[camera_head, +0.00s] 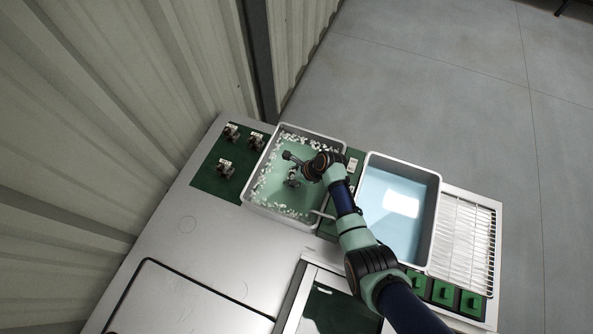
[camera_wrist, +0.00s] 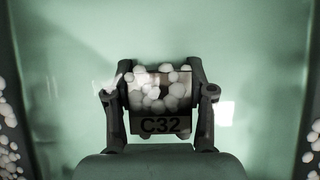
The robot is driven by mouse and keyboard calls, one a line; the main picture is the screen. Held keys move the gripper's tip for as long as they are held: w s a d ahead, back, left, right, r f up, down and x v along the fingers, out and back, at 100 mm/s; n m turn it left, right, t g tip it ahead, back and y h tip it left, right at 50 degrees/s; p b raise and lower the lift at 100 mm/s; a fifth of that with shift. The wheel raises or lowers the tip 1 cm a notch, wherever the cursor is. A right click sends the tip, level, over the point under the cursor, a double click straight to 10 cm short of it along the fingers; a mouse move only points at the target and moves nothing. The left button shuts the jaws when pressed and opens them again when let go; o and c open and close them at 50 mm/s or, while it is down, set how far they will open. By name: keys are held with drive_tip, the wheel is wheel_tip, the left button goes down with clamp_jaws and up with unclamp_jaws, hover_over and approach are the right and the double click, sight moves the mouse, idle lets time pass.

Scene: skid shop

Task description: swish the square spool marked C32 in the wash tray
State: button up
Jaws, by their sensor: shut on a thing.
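The square spool marked C32 (camera_wrist: 158,126) shows in the wrist view with its label facing the camera, and white foam clumps cover much of it. My gripper (camera_wrist: 159,92) is shut on it, one finger on each side. In the head view my gripper (camera_head: 293,170) is over the inside of the wash tray (camera_head: 276,218), the left tray with greenish liquid and white foam along its edges. The liquid surrounds the spool in the wrist view; how deep it sits I cannot tell.
Several dark tagged parts (camera_head: 225,168) stand on a green mat (camera_head: 205,180) left of the tray. A second tray (camera_head: 436,205) with blue liquid lies to the right, then a white wire rack (camera_head: 465,235). Green blocks (camera_head: 443,292) sit in front. A corrugated wall is behind left.

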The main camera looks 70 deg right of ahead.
drive_tip(key=shift+a+r+p, duration=0.25)
drive_tip(key=shift+a+p, duration=0.3)
drive_tip(key=shift+p, duration=0.1)
drive_tip(key=shift+a+f, duration=0.1)
drive_tip(key=shift+a, duration=0.3)
drive_tip(key=shift+d, duration=0.1)
drive_tip(key=shift+d+f, duration=0.15)
drive_tip(key=shift+d, duration=0.35)
drive_tip(key=shift+d+b, duration=0.8)
drive_tip(key=shift+d, duration=0.55)
drive_tip(key=shift+a, duration=0.15)
